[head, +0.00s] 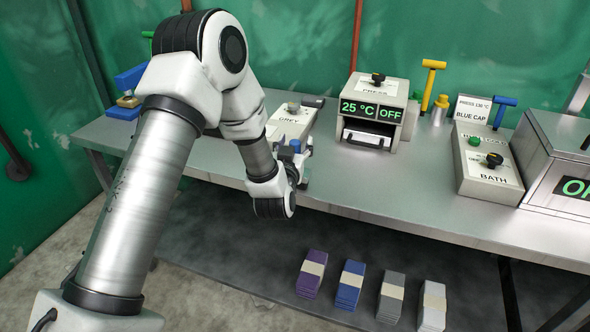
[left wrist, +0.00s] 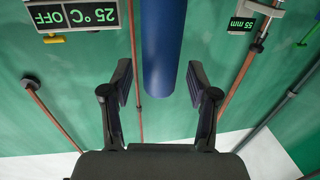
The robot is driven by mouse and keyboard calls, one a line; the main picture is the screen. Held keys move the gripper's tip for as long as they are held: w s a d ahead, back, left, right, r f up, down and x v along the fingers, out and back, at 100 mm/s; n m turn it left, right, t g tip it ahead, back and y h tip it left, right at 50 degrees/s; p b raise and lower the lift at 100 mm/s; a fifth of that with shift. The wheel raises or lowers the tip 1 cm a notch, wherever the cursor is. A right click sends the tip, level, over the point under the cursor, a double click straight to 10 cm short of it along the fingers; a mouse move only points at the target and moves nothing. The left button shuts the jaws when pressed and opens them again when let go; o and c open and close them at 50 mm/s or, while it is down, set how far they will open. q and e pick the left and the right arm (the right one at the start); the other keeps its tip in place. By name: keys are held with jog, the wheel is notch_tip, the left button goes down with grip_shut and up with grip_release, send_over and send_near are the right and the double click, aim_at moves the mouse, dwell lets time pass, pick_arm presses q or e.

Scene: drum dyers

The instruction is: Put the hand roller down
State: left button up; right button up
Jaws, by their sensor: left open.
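My left gripper (head: 303,162) is at the front edge of the steel bench, in front of the box labelled GREY. In the left wrist view the gripper (left wrist: 160,88) is open, with its two dark fingers apart. A blue cylinder (left wrist: 163,50), which looks like the hand roller's handle, stands between and just beyond the fingers, with gaps on both sides. A small blue part (head: 296,146) shows beside the gripper in the head view. The rest of the roller is hidden or cannot be told apart. My right gripper is not in view.
The bench (head: 350,190) holds the GREY box (head: 290,122), the press (head: 378,108) reading 25 °C OFF, a yellow T-handle (head: 432,75), a blue T-handle (head: 504,108) and the bath control (head: 488,165). Several banded cloth stacks lie below, including a purple one (head: 311,275). Bare bench lies before the press.

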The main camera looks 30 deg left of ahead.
pick_arm(q)
grip_shut()
jog(key=shift+r, duration=0.15)
